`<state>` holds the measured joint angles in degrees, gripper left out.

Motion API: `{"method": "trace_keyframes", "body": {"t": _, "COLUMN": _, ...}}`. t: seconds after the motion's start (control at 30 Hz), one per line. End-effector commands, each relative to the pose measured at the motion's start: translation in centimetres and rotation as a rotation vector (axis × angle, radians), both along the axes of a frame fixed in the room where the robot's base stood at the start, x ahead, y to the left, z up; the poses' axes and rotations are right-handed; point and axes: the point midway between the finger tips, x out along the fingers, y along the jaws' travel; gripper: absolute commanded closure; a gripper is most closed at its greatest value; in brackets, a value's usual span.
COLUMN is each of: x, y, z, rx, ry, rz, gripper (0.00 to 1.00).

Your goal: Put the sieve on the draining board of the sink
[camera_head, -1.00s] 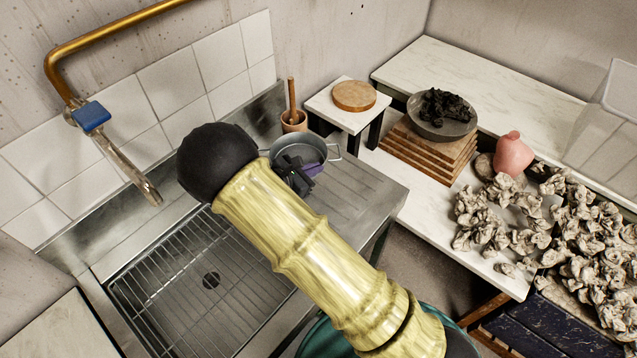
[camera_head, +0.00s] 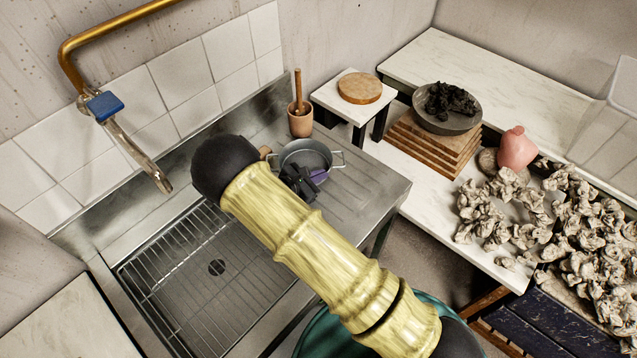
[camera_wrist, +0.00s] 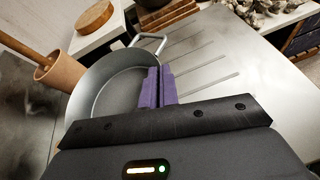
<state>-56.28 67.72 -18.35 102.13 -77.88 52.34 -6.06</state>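The sieve (camera_head: 306,150) is a round grey bowl with a wire loop at its right side. It is over the draining board (camera_head: 365,187), low and roughly level; I cannot tell whether it touches the board. In the wrist view the sieve (camera_wrist: 105,88) shows its inside, empty as far as visible. My gripper (camera_head: 314,178) is at its near rim. In the wrist view my gripper's purple fingers (camera_wrist: 158,86) are close together, pinching the rim, and hide part of it. The sink (camera_head: 215,268) with its wire rack lies left of the board, partly behind my arm.
A mortar with a pestle (camera_head: 300,120) stands just behind the sieve. A small white table (camera_head: 335,97) with a wooden disc is beyond it. The tap (camera_head: 140,160) hangs over the sink. The board's front right is clear. A small brown piece (camera_head: 265,152) shows beside my arm.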

Motion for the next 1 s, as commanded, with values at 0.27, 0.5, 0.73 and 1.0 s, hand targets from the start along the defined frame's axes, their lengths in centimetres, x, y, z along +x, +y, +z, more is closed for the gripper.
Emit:
{"method": "trace_keyframes", "body": {"t": 0.27, "x": 0.0, "y": -0.2, "z": -3.3, "rx": -0.002, "ry": 0.0, "rz": -0.002, "gripper": 1.0}}
{"method": "trace_keyframes", "body": {"t": 0.5, "x": 0.0, "y": -0.1, "z": -3.8, "rx": 0.0, "ry": -0.002, "rz": -0.002, "gripper": 1.0}}
{"method": "trace_keyframes", "body": {"t": 0.73, "x": 0.0, "y": -0.1, "z": -4.1, "rx": 0.0, "ry": 0.0, "rz": -0.001, "gripper": 0.92}}
{"method": "trace_keyframes", "body": {"t": 1.0, "x": 0.0, "y": -0.1, "z": -4.1, "rx": 0.0, "ry": 0.0, "rz": -0.001, "gripper": 0.76}}
